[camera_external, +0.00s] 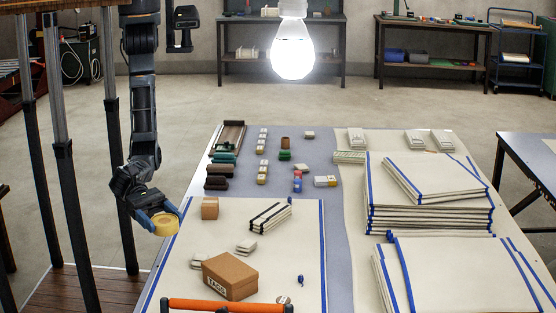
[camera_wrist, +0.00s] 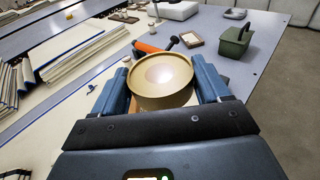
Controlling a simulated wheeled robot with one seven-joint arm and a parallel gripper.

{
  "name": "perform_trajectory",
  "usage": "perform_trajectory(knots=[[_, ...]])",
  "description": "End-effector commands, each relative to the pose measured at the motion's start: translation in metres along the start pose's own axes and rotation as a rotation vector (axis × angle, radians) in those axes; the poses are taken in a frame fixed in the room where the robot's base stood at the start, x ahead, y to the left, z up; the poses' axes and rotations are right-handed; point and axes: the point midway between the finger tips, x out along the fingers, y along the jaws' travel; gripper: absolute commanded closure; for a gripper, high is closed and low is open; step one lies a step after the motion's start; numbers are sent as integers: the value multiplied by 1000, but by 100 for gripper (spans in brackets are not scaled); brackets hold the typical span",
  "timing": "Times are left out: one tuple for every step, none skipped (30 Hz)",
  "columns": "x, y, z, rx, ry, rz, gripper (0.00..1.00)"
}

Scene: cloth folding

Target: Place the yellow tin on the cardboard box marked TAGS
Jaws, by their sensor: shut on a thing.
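The yellow tin (camera_external: 165,224) is round and low, held by my gripper (camera_external: 160,218) at the left edge of the table. In the wrist view the tin (camera_wrist: 161,80) sits between the two blue fingers of my gripper (camera_wrist: 165,88), which are shut on it. The cardboard box marked TAGS (camera_external: 231,276) lies on the cream cloth at the front of the table, its label facing the front left. The tin is apart from the box, to its left and farther back. In the wrist view the tin hides most of what lies behind it.
A small brown box (camera_external: 210,208) stands just right of my gripper. A striped bundle (camera_external: 270,216) and small pale stacks (camera_external: 246,246) lie near the TAGS box. An orange-handled tool (camera_external: 225,305) lies in front. Folded cloth stacks (camera_external: 430,217) fill the right side.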

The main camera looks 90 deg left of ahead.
Motion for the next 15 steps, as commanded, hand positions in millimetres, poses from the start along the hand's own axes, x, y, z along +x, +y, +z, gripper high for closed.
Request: perform_trajectory(knots=[[10,5,2,-2,-4,5,75],[15,6,2,-2,-3,5,75],[20,8,4,-2,-4,6,75],[24,9,5,-1,-4,5,75],[28,11,5,0,-3,5,75],[32,13,6,1,-3,5,75],[35,14,7,2,-4,5,75],[38,15,8,3,-4,4,75],[40,17,8,4,-3,5,75],[42,18,7,5,-3,4,75],[44,20,7,6,-2,4,75],[47,23,5,6,-1,4,75],[49,26,3,7,-1,5,75],[52,30,1,7,0,6,75],[55,36,-2,7,0,5,75]])
